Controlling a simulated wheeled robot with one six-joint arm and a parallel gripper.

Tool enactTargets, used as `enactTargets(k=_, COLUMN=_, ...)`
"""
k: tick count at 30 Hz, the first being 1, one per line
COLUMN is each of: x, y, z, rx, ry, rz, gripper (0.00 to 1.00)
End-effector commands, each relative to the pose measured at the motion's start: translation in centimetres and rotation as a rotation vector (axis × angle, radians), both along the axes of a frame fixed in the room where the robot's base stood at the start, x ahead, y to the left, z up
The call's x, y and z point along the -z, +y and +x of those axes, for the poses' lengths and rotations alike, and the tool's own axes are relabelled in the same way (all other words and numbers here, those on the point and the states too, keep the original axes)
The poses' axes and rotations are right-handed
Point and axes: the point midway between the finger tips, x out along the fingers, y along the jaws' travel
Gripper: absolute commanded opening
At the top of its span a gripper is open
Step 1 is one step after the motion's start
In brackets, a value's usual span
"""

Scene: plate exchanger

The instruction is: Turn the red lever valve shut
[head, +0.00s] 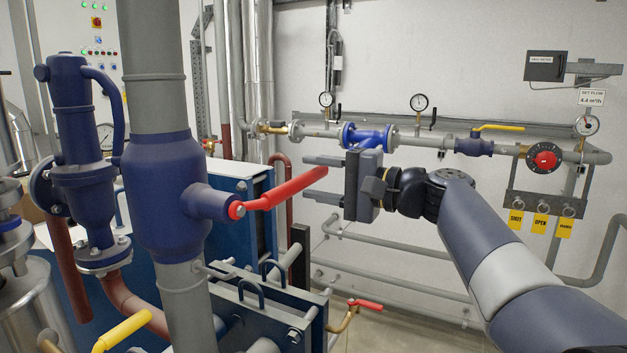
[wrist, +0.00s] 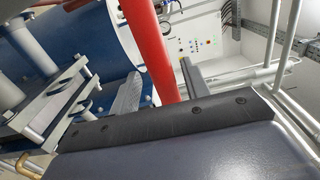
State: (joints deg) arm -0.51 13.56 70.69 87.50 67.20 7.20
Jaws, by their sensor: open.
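The red lever (head: 285,189) sits on a blue valve body (head: 166,195) in a thick vertical grey pipe. It runs from its pivot rightward and slightly up in the head view, across the pipe's line. My gripper (head: 306,178) comes from the right with its two fingers apart, one above and one below the lever's free end. In the wrist view the red lever (wrist: 152,45) passes between my open fingers (wrist: 161,72). Neither finger clearly presses on it; contact cannot be told.
A small red-handled brass valve (head: 365,304) is low down. Yellow handles show at lower left (head: 122,331) and on the wall pipe (head: 498,127). A blue plate exchanger (head: 225,210) stands behind the lever. A red knob (head: 544,160) and yellow tags (head: 541,223) are at right.

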Motion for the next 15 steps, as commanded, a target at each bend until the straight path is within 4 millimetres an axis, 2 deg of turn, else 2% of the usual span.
enactTargets(k=9, x=0.3, y=-5.8, z=-2.2, rx=0.007, ry=0.0, rz=-0.001, gripper=0.45)
enactTargets(k=15, x=0.2, y=-8.2, z=-3.3, rx=0.003, ry=0.0, rz=-0.001, gripper=0.45)
